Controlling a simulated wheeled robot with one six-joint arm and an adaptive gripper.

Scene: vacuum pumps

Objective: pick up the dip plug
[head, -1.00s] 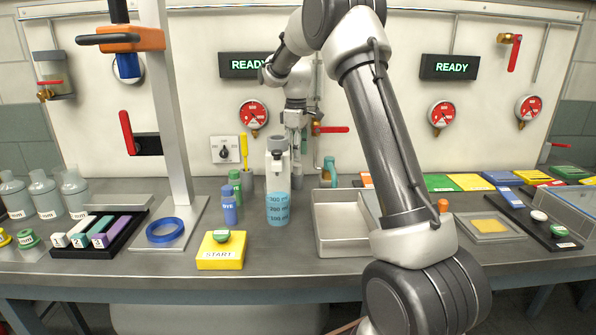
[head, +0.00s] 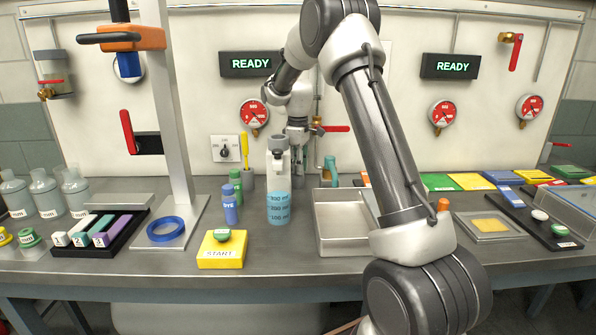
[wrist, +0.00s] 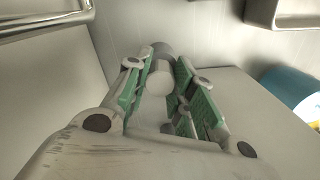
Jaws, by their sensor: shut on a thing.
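My gripper (wrist: 170,72) is shut on a pale grey cylinder between its green-padded fingers in the wrist view; I take this to be the dip plug (wrist: 160,76). Its round end faces the camera, and its far part is hidden. In the head view my gripper (head: 299,150) points down at the back of the bench, close behind and right of a white stand with a grey top (head: 278,146). The held plug cannot be made out in the head view.
An open grey tray (head: 342,248) is to the right. A yellow START block (head: 221,252) sits at the front.

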